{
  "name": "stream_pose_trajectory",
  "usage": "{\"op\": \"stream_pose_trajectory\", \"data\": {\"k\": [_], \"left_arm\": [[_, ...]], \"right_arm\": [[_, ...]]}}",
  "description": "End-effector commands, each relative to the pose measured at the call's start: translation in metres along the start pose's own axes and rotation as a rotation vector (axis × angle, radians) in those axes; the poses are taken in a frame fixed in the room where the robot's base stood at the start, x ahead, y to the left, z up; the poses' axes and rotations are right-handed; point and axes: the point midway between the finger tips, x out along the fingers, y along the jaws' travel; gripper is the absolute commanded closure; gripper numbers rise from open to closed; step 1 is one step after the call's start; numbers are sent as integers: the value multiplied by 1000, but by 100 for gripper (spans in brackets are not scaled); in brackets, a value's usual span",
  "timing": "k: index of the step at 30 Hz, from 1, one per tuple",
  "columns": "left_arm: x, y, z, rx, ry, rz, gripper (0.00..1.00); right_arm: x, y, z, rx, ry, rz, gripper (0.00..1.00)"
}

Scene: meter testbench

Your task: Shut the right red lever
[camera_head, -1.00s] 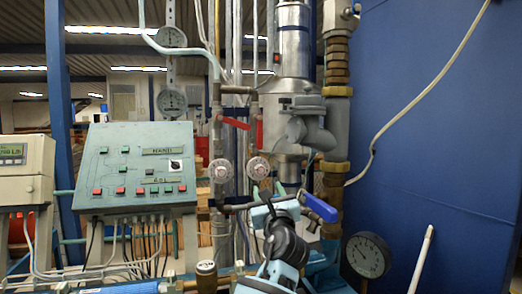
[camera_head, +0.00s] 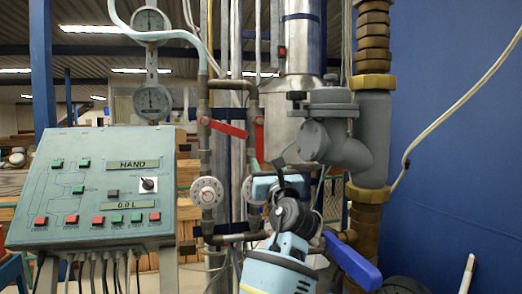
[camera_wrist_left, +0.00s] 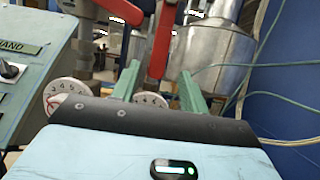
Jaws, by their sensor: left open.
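The right red lever (camera_head: 259,138) hangs nearly upright on the right-hand pipe in the head view. The left red lever (camera_head: 226,129) slants across beside it, on the left pipe. The left lever (camera_wrist_left: 122,11) is at the upper left. My right gripper is out of view.
Round white dials (camera_head: 207,192) sit on the pipes below the levers. A green control panel (camera_head: 95,205) stands left. A large grey valve (camera_head: 340,145) and a blue lever handle (camera_head: 352,262) are close on the right. A blue wall (camera_head: 450,150) lies beyond.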

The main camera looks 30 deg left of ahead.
Motion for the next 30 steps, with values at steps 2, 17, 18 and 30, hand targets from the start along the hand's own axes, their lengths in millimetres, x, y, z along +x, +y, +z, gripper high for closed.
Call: {"op": "stream_pose_trajectory", "data": {"k": [2, 17, 18, 30], "left_arm": [[0, 0, 0, 0, 0, 0, 55], [39, 0, 1, 2, -1, 2, 55], [45, 0, 1, 3, -1, 2, 55], [77, 0, 0, 0, 0, 0, 55]], "right_arm": [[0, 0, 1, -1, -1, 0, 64], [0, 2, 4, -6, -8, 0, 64], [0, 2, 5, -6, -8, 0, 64], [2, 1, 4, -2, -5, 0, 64]]}}
